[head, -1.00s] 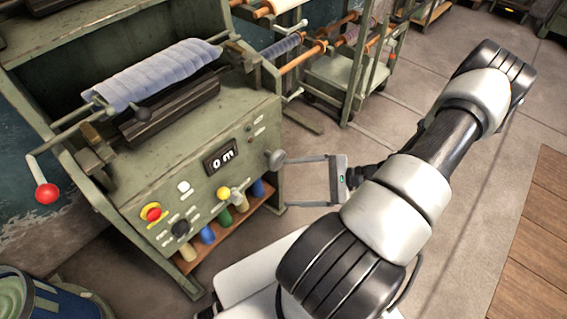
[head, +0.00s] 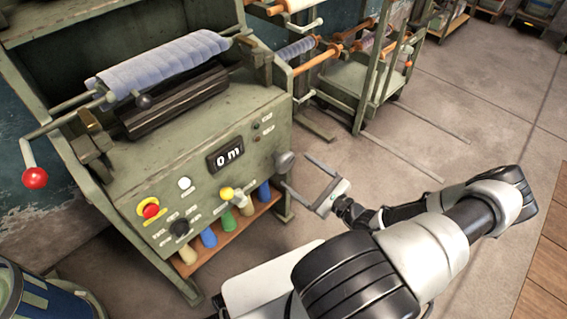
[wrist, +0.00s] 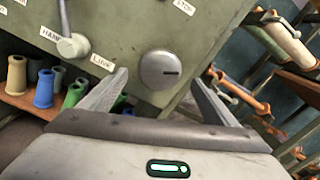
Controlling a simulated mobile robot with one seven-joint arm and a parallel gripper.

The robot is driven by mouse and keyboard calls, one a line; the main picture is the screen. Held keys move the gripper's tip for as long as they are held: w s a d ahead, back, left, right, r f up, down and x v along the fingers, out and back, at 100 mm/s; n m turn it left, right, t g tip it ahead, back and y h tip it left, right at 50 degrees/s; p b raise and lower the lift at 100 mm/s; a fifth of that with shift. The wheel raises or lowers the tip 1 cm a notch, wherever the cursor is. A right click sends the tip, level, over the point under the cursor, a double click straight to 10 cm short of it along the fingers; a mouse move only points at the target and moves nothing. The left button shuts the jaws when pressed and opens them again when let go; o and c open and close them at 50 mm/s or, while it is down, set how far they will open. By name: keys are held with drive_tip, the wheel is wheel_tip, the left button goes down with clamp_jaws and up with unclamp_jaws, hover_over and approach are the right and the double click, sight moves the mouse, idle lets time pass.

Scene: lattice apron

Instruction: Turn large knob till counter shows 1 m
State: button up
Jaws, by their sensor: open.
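The large round grey knob (head: 284,161) sits at the right end of the green machine's front panel. In the wrist view the knob (wrist: 163,70) faces me, with a dark slot running roughly level right of its centre. The counter (head: 225,155) on the panel reads 0 m. My gripper (head: 296,172) is open and empty in front of the knob. In the wrist view its two fingers stand either side of the knob, apart from it. I see no contact.
The panel also carries a yellow-tipped lever (head: 227,193), a red button (head: 149,209), a white button (head: 184,183) and a black knob (head: 180,228). A red-ended crank (head: 35,178) is at left. Coloured cones stand on a shelf below. A rack (head: 375,85) stands behind; floor at right is clear.

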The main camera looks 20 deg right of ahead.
sight(288, 165)
drive_tip(key=b+x, duration=0.1)
drive_tip(key=x, duration=0.6)
drive_tip(key=shift+w+a, duration=0.1)
drive_tip(key=shift+w, duration=0.25)
drive_tip(key=c, duration=1.1)
drive_tip(key=shift+o, duration=0.2)
drive_tip(key=shift+m, duration=0.3)
